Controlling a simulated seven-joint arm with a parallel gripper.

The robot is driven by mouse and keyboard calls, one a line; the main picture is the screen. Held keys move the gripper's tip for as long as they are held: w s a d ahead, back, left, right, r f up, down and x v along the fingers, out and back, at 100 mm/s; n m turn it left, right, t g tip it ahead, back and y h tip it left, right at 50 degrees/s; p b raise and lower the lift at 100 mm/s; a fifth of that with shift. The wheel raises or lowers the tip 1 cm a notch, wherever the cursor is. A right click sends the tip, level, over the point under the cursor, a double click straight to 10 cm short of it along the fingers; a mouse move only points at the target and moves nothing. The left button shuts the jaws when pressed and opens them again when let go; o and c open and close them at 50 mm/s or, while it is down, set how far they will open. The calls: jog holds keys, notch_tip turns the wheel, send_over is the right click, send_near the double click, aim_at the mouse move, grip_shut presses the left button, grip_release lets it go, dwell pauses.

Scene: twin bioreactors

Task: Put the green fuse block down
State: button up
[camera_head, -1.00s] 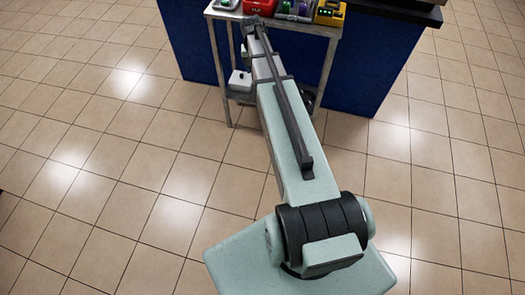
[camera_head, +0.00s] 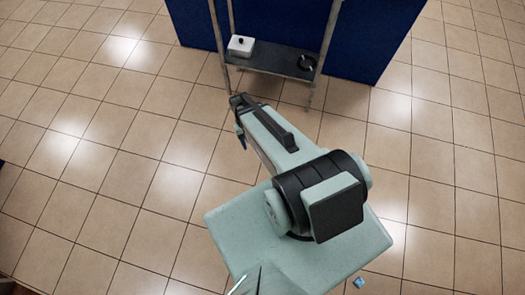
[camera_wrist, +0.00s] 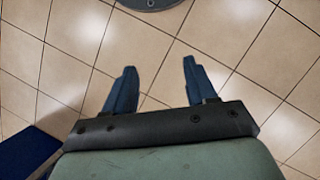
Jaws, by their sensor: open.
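The green fuse block is not visible in either current view. My gripper (camera_wrist: 158,66) shows in the wrist view with its two blue fingers spread wide. It is open, with nothing between the fingers except bare floor tiles behind them.
The metal stand's dark lower shelf (camera_head: 275,61) holds a white box (camera_head: 241,46) and a dark ring-shaped thing (camera_head: 307,63). The stand's top is out of view. A blue counter (camera_head: 372,42) stands behind.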

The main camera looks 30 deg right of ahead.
jog(key=s+a+f+n+g, duration=0.1)
jog(key=s+a+f, duration=0.1)
jog(key=s, duration=0.6)
jog(key=s+a+f+g, duration=0.1)
jog(key=s+a, duration=0.1)
jog(key=s, duration=0.7)
jog(key=shift+f+n, duration=0.35)
jog(key=shift+n, duration=0.05)
